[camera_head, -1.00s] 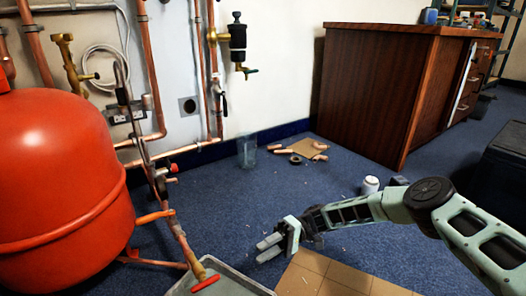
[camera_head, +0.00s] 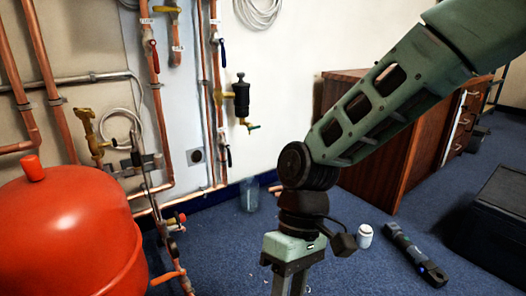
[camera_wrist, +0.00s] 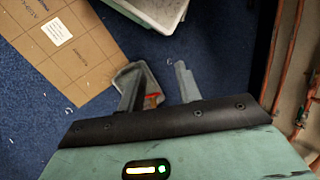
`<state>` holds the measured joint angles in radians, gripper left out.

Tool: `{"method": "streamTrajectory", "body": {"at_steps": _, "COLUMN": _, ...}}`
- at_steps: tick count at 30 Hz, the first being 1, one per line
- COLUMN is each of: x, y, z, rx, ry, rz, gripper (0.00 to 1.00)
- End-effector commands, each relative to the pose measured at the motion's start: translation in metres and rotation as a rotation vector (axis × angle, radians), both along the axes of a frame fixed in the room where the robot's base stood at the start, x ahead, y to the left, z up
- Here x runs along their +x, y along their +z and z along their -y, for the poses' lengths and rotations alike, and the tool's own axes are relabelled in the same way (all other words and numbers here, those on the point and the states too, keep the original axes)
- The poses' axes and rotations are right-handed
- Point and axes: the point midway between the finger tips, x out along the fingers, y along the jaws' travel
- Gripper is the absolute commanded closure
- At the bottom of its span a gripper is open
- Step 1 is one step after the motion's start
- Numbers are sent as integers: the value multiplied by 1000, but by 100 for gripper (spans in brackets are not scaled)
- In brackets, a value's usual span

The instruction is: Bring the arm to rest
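My arm is raised in the head view, bent at the dark elbow joint, with its forearm hanging down. My gripper (camera_head: 290,284) points down at the bottom edge, and its fingertips are cut off there. In the wrist view my gripper (camera_wrist: 160,82) has its two fingers apart over the blue carpet. A small red piece shows beside the left finger; I cannot tell whether it touches the finger. I see nothing clearly held.
A red tank (camera_head: 70,235) and copper pipes (camera_head: 155,100) stand at left. A wooden cabinet (camera_head: 385,165) and a black box (camera_head: 490,215) are at right. A white jar (camera_head: 364,236) and a dark tool (camera_head: 415,255) lie on the carpet. Cardboard (camera_wrist: 65,45) and a tray (camera_wrist: 155,10) lie below.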

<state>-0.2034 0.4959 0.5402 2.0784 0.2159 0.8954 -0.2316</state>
Motion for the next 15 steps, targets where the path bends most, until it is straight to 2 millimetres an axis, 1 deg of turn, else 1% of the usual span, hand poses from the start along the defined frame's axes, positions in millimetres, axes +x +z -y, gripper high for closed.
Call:
{"method": "streamTrajectory", "body": {"at_steps": 1, "x": -10, "y": 30, "z": 10, "rx": -28, "ry": -3, "rz": 57, "gripper": 66}}
{"method": "streamTrajectory", "body": {"at_steps": 3, "x": -23, "y": 51, "z": 25, "rx": -61, "ry": -17, "rz": 125, "gripper": 66}}
{"method": "streamTrajectory", "body": {"at_steps": 6, "x": -38, "y": 77, "z": 45, "rx": -96, "ry": -41, "rz": 212, "gripper": 66}}
{"method": "streamTrajectory", "body": {"at_steps": 9, "x": -50, "y": 97, "z": 61, "rx": -115, "ry": -66, "rz": 286, "gripper": 66}}
{"method": "streamTrajectory", "body": {"at_steps": 15, "x": -70, "y": 126, "z": 89, "rx": -130, "ry": -110, "rz": 396, "gripper": 66}}
